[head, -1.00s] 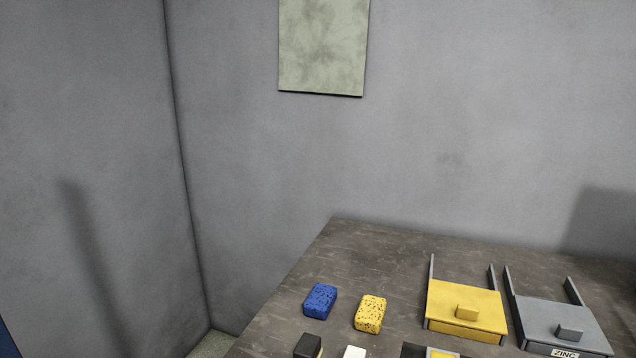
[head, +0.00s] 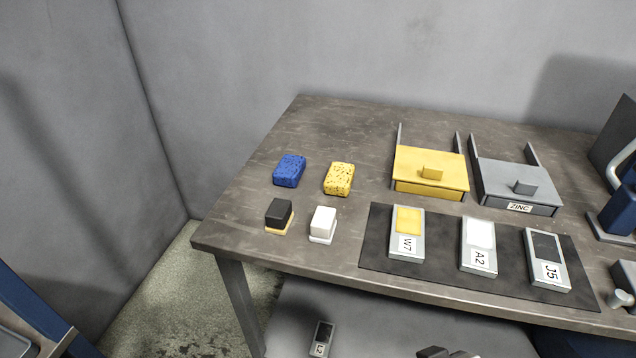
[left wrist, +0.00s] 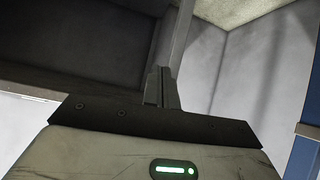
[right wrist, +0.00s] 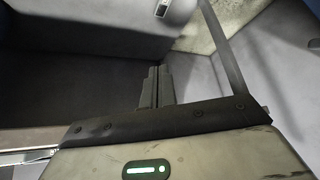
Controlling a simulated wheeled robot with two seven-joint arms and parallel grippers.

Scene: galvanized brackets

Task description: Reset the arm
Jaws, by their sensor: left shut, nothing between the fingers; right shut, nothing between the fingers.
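My left gripper (left wrist: 162,88) shows in the left wrist view with its fingers together and nothing between them. My right gripper (right wrist: 156,88) shows in the right wrist view, also shut and empty. Neither gripper shows in the head view. Both wrist views look toward dim grey surfaces, and neither gripper touches anything that I can see.

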